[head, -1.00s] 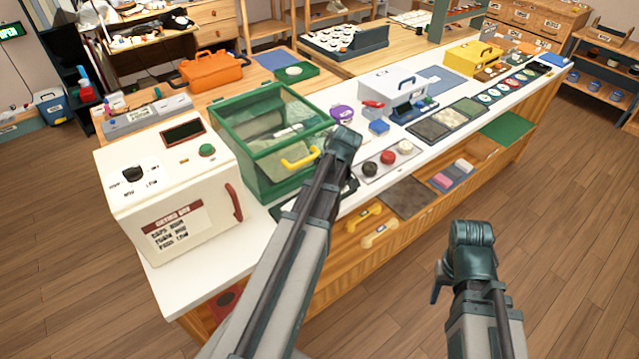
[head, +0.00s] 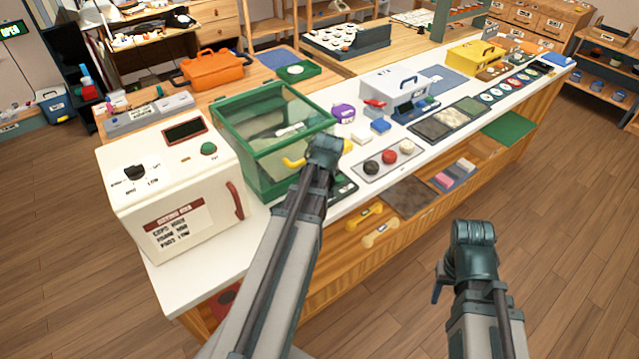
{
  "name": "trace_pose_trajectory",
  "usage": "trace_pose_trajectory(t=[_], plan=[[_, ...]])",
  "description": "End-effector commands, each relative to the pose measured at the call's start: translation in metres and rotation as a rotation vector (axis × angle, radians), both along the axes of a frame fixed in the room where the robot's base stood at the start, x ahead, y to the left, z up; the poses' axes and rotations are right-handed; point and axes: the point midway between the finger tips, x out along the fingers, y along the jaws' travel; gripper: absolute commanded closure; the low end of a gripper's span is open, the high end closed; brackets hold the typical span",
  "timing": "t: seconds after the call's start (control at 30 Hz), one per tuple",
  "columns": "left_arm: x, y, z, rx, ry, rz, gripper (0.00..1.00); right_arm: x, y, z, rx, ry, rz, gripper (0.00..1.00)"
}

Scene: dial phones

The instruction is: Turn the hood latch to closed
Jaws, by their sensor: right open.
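The hood is a green-framed glass box (head: 262,150) on the white counter. A yellow handle (head: 293,162) shows at its front, partly covered by my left gripper. I cannot make out a separate latch or its setting. My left gripper (head: 324,150) is at the hood's front right corner, beside the handle. Its fingers are hidden behind its wrist, so touch and opening cannot be told. My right gripper (head: 440,290) is open and empty, low over the floor, in front of the counter and away from the hood.
A cream machine (head: 170,190) with a dial, green button and red handle stands left of the hood. Floor is clear at right.

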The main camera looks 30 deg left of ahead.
Motion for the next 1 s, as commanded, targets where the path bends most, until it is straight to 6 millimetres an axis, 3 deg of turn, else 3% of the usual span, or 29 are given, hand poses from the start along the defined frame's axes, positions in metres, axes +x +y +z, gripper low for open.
trace_pose_trajectory(t=[0.43,0.47,0.6,1.0], plan=[[-0.0005,0.0002,-0.0002,0.002,0.002,-0.012,1.0,0.0,0.0,-0.0002,0.0,0.0,0.0,0.5],[-0.0006,0.0003,-0.0002,0.002,0.002,-0.012,0.67,0.0,0.0,-0.0002,0.0,0.0,0.0,0.5],[-0.0004,0.0002,-0.0002,0.001,0.001,-0.01,0.42,0.0,0.0,-0.0001,0.0,0.0,0.0,0.5],[-0.0008,-0.0003,0.0024,0.0,0.0,-0.009,0.41,0.0,0.0,0.0024,0.0,0.0,0.0,0.5]])
